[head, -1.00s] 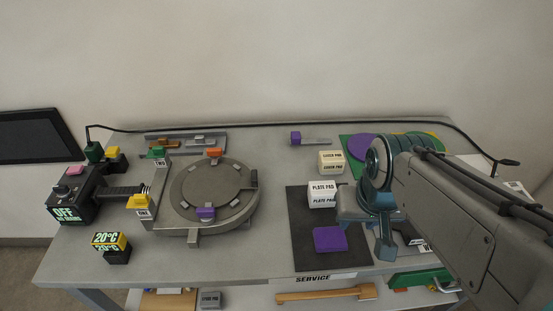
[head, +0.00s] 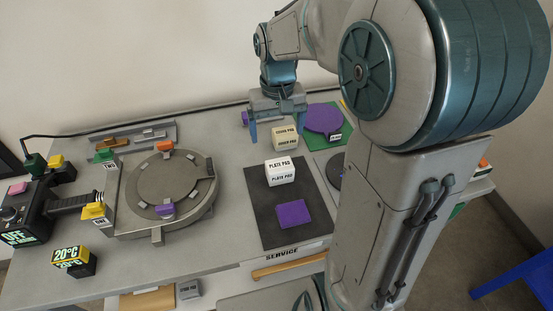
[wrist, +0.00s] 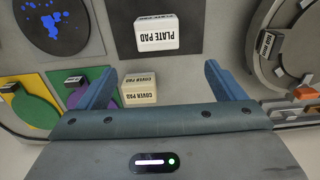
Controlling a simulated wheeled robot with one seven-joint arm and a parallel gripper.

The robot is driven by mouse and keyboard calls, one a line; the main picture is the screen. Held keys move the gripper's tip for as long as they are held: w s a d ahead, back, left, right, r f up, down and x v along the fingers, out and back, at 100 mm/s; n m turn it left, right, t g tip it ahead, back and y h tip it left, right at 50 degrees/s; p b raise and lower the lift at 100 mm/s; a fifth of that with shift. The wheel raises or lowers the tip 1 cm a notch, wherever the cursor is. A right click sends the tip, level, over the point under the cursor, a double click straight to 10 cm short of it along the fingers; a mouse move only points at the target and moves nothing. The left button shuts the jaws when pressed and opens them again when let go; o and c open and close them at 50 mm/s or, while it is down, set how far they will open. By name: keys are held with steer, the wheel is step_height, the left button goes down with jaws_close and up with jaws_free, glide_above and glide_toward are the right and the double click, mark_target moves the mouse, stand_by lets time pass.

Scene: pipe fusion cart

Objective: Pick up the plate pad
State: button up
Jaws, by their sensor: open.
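A white block lettered PLATE PAD (head: 281,173) sits on a dark mat (head: 258,205) at the middle of the table. It also shows at the top of the wrist view (wrist: 156,34), its lettering upside down. A purple square pad (head: 291,213) lies on the same mat, in front of the block. My gripper (head: 278,122) is open and empty, behind the plate pad block and above the table. A cream block lettered COVER PAD (head: 285,138) stands nearer to it. In the wrist view this block (wrist: 138,89) appears between my open fingers (wrist: 160,78), nearer the left one.
A round fixture (head: 165,190) with coloured clips stands left of the mat. A purple disc (head: 323,118) lies on a green sheet behind right. A 20°C block (head: 74,262) and a black OFF box (head: 20,228) are at the left. Clear table lies between the fixture and the mat.

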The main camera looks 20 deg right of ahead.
mark_target(279, 165)
step_height(279, 165, down, 8)
steer(key=shift+r, duration=0.1)
steer(key=shift+s+d+f+p, duration=0.1)
steer(key=shift+s+f+p, duration=0.15)
steer(key=shift+f, duration=1.15)
steer(key=shift+s+d+f+p, duration=0.1)
steer(key=shift+s+f, duration=0.2)
steer(key=shift+f, duration=1.05)
steer(key=c, duration=1.1)
